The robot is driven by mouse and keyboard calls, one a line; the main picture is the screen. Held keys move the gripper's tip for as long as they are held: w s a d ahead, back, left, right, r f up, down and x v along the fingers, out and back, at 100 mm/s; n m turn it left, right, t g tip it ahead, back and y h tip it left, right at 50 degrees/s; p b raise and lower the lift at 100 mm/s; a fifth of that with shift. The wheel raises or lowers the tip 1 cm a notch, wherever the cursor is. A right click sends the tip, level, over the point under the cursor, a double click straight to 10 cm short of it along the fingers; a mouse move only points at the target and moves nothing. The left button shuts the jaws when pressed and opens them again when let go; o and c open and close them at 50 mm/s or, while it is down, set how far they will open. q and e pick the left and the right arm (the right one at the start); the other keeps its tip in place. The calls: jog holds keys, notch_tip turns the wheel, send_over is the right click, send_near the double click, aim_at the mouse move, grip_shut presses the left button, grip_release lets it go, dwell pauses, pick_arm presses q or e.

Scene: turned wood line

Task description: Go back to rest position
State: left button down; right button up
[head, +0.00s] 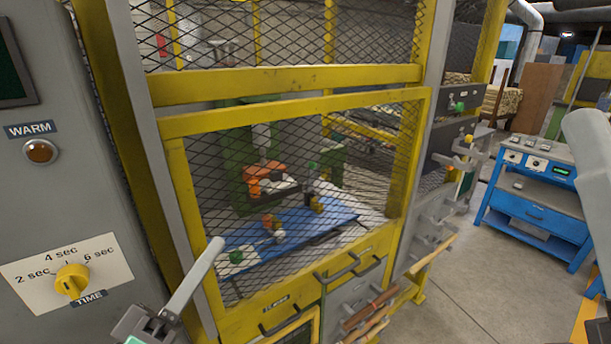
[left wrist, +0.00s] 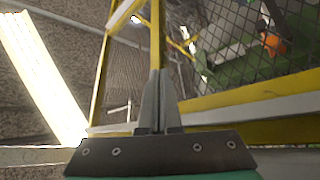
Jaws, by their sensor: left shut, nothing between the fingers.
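My left gripper (head: 216,244) is at the lower left of the head view, in front of the yellow-framed mesh guard (head: 296,101). It is shut and empty. In the left wrist view its two fingers (left wrist: 159,73) are together, with nothing between them, and part of the yellow frame (left wrist: 250,95) lies behind them. In the head view I cannot tell whether the fingertips touch the guard. A pale grey part at the right edge of the head view looks like my right arm; its gripper does not show.
Left of the guard stands a grey panel with a yellow time knob (head: 72,280) and a warm lamp (head: 40,151). Behind the mesh is a blue plate (head: 330,216) with small parts. A blue cabinet (head: 536,205) stands at right; the floor (head: 480,285) before it is clear.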

pick_arm(q)
jog(key=s+d+r+m+t, duration=0.1)
jog(key=s+r+m+t, duration=0.35)
jog(key=r, duration=0.95)
jog(key=s+a+r+m+t+y, duration=0.3)
jog(key=s+a+r+y, duration=0.35)
jog(key=y, duration=0.25)
notch_tip(320, 180, up, 37)
jog(key=h+p, duration=0.1)
jog(key=p, duration=3.7)
jog(key=shift+s+d, duration=0.25)
jog(key=shift+d, duration=0.1)
pick_arm(e)
notch_tip(320, 180, up, 38)
jog(key=shift+r, duration=0.15)
pick_arm(q)
jog(key=shift+n+g, duration=0.25)
